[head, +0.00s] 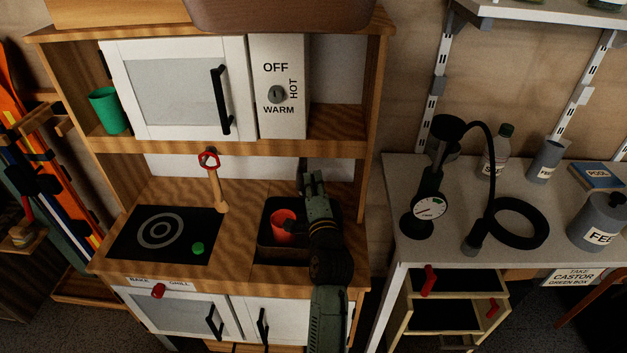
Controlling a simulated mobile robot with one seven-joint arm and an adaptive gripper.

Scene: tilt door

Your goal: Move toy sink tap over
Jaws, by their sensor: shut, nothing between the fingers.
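The toy kitchen has a dark sink basin (268,243) set in its wooden counter. A red cup (281,222) stands in the basin. My gripper (313,178) reaches over the right side of the sink, with its fingertips toward the back of the counter. Its fingers look close together, with nothing seen between them. A thin dark upright piece (303,164) shows just behind and left of the fingertips; it may be the tap. Most of it is hidden by my gripper, so I cannot tell which way the tap points or whether the fingers touch it.
The hob (165,235) carries a small green knob. An upper cabinet (180,88) and shelf overhang the counter. A grey bench (400,250) with a pump and gauge stands at right.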

